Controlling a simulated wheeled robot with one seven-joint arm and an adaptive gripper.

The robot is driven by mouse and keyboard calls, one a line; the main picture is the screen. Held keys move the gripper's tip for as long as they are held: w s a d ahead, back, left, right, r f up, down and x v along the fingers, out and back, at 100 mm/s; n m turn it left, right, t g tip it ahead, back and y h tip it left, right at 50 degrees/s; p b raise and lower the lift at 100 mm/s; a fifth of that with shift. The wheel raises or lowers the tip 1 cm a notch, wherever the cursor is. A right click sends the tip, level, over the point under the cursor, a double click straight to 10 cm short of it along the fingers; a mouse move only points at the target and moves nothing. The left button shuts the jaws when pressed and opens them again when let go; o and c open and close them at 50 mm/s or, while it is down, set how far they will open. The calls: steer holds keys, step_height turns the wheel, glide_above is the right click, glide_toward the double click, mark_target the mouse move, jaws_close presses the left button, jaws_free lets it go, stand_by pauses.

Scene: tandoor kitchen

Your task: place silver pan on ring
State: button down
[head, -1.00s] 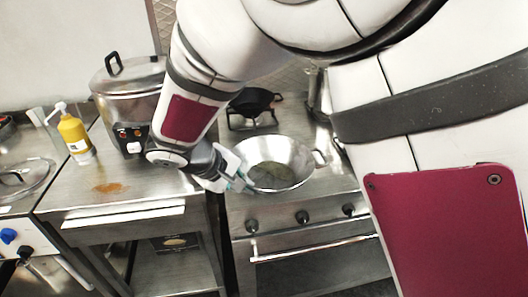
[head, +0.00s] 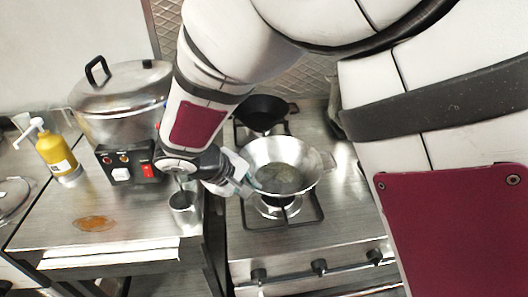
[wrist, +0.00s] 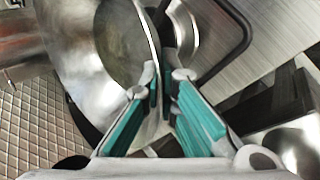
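The silver pan (head: 270,152), a round metal pan with a dark greenish patch inside its bowl, is over the front of the stove. My gripper (head: 246,183) holds it by the left rim. In the wrist view, the pan (wrist: 85,65) has its rim between the teal-padded fingers of my gripper (wrist: 166,78), which are closed on it. The ring (head: 279,207) is the front burner, with its dark square grate, and it shows below the pan's front edge. The pan seems to be above the ring and somewhat behind its centre; the exact gap is unclear.
A black pan (head: 262,112) sits on the rear burner, close behind the silver pan. Left of the stove, a counter (head: 135,215) holds a large lidded cooker (head: 125,100), a metal cup (head: 184,207) and a yellow pump bottle (head: 56,153). The stove top right of the grate is clear.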

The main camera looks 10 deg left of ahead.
steer(key=shift+w+f+b, duration=0.1)
steer(key=shift+f+b, duration=0.7)
steer(key=shift+f, duration=0.95)
steer(key=shift+r, duration=0.1)
steer(key=c, duration=2.3)
jaws_free()
steer(key=shift+f, duration=0.25)
steer(key=o, duration=0.5)
steer(key=shift+r, duration=0.1)
